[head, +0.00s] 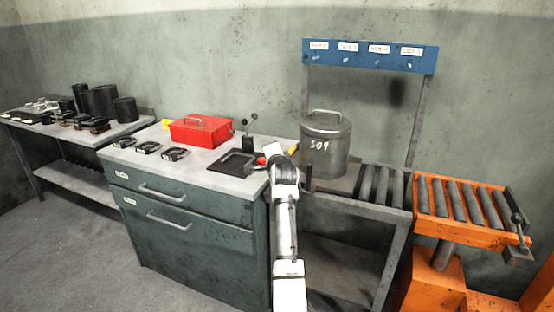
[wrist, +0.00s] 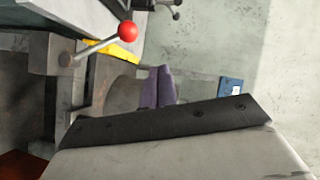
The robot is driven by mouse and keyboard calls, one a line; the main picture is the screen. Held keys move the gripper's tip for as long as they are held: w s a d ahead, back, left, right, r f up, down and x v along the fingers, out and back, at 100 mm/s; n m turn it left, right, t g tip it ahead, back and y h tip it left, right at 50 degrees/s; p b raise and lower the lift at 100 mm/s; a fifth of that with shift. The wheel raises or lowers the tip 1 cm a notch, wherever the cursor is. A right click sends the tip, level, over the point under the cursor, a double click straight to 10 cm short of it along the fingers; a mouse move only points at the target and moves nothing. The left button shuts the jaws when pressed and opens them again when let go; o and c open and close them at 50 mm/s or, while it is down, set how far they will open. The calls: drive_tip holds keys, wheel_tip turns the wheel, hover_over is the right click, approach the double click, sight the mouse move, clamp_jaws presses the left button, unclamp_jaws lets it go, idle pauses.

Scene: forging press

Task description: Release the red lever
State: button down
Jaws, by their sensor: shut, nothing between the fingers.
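The red lever shows in the wrist view as a red ball knob (wrist: 127,31) on a thin metal rod, which runs down left to a grey pivot block. In the head view the red knob (head: 261,161) shows at the bench's right end, just left of my arm, which hides the rest of the lever. My gripper (wrist: 158,88) shows in the wrist view as two purplish fingers side by side, shut and empty. The fingers are below and right of the knob in that picture, with no visible contact. In the head view the fingertips cannot be made out.
A lidded metal drum (head: 325,146) stands right of my arm, beside dark rollers. An orange roller stand (head: 460,235) is farther right. A blue hook rack (head: 370,56) is behind. Floor at left is clear.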

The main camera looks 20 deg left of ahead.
drive_tip(key=r+b+v, duration=0.1)
drive_tip(key=b+v, duration=0.1)
drive_tip(key=v, duration=0.5)
drive_tip(key=shift+a, duration=0.25)
drive_tip(key=shift+s, duration=0.1)
